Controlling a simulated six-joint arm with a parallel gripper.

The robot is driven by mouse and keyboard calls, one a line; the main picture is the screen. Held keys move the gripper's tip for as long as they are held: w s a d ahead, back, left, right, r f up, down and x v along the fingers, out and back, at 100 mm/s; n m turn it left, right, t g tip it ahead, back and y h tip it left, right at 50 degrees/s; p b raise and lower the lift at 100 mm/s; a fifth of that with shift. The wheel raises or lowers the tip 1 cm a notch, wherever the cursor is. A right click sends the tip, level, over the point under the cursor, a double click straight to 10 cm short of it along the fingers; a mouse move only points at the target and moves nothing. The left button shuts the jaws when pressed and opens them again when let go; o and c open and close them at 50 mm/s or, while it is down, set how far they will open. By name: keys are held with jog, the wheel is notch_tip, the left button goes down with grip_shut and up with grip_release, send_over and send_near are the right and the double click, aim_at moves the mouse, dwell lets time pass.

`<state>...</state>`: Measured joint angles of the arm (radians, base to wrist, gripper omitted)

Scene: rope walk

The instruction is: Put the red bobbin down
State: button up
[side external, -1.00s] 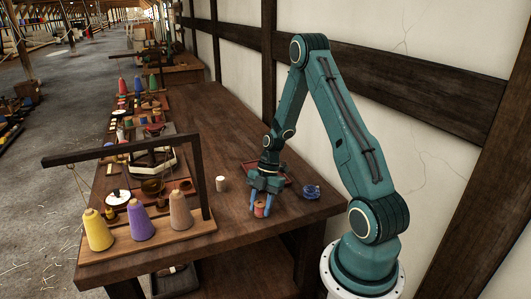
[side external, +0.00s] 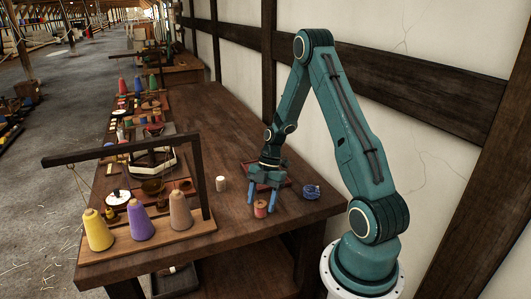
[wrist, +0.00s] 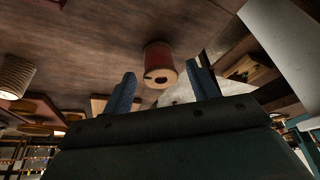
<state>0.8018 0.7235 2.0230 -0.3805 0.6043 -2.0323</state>
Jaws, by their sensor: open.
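The red bobbin (side external: 261,209) stands upright on the wooden table, near its right front part, in the side external view. In the wrist view the red bobbin (wrist: 159,64) shows beyond the fingertips, with its pale end and dark hole facing the camera. My gripper (side external: 262,198) is open, its two blue fingers spread apart, just behind the bobbin in the side external view. In the wrist view my gripper (wrist: 162,82) has a blue finger to each side, with nothing held between them.
A white spool (side external: 221,184) stands left of my gripper. A blue coil (side external: 311,192) lies to the right. A dark red tray (side external: 286,176) is partly hidden behind my gripper. Yellow, purple and tan cones (side external: 180,210) stand on a wooden rack at the left. Bare table lies around the bobbin.

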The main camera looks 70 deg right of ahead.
jog(key=v, duration=1)
jog(key=shift+r, duration=0.15)
jog(key=s+a+r+m+t+h, duration=0.1)
jog(key=a+r+m+h, duration=0.45)
jog(key=a+r, duration=0.85)
jog(key=s+a+r+m+t, duration=0.3)
jog(key=s+a+r+m, duration=0.2)
jog(key=s+a+m, duration=0.5)
jog(key=shift+s+m+t+y, duration=0.35)
jog(key=shift+s+t+y, duration=0.1)
jog(key=shift+s, duration=0.5)
